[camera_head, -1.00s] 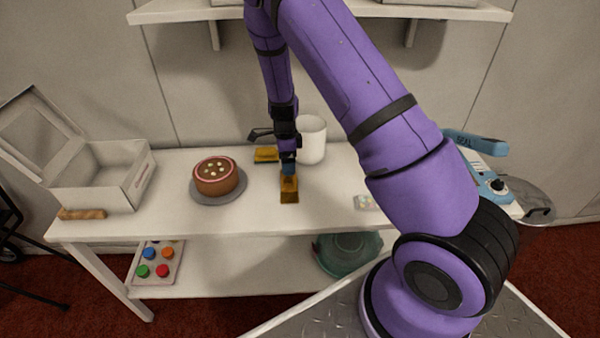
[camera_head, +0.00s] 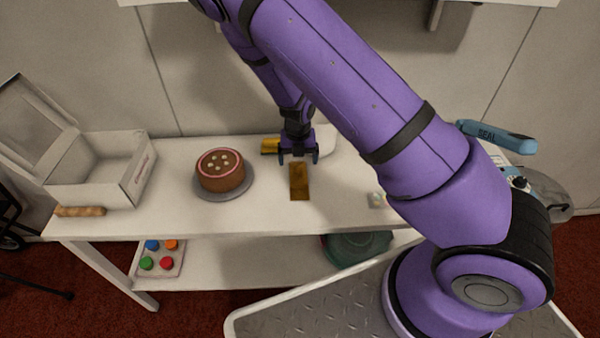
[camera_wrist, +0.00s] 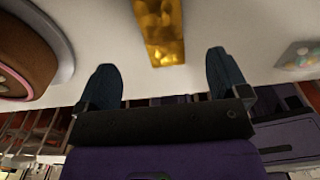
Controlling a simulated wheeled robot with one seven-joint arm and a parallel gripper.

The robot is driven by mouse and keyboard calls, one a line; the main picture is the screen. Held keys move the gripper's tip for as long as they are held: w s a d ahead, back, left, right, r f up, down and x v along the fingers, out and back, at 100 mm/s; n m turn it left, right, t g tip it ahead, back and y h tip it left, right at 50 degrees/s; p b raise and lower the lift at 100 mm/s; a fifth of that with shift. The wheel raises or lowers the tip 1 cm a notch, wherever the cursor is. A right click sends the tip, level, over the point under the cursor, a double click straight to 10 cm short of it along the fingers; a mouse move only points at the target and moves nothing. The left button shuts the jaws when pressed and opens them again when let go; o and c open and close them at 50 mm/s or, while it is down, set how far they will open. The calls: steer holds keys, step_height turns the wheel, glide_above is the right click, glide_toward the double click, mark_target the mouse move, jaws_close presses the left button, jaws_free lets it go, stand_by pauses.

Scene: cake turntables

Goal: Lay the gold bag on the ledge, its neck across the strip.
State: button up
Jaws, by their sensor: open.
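The gold bag (camera_head: 299,182) lies flat on the white table, right of the cake. In the wrist view the bag (camera_wrist: 163,35) is just beyond my fingertips, its near end centred on the gap between them. My gripper (camera_head: 298,158) is open and empty at the bag's far end; its two blue fingers also show spread in the wrist view (camera_wrist: 165,65). The blue sealer, with a raised arm (camera_head: 497,136) marked SEAL, stands at the table's right end. My arm hides much of it, and I cannot make out the ledge or the strip.
A chocolate cake (camera_head: 220,171) on a grey turntable stands left of the bag. An open white box (camera_head: 95,175) and a rolling-pin-like piece (camera_head: 80,211) are further left. A yellow item (camera_head: 270,146) lies behind. A small dotted packet (camera_head: 377,200) lies to the right.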

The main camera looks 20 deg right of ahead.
mark_target(298, 174)
steer(key=shift+f, duration=3.9)
steer(key=c, duration=1.1)
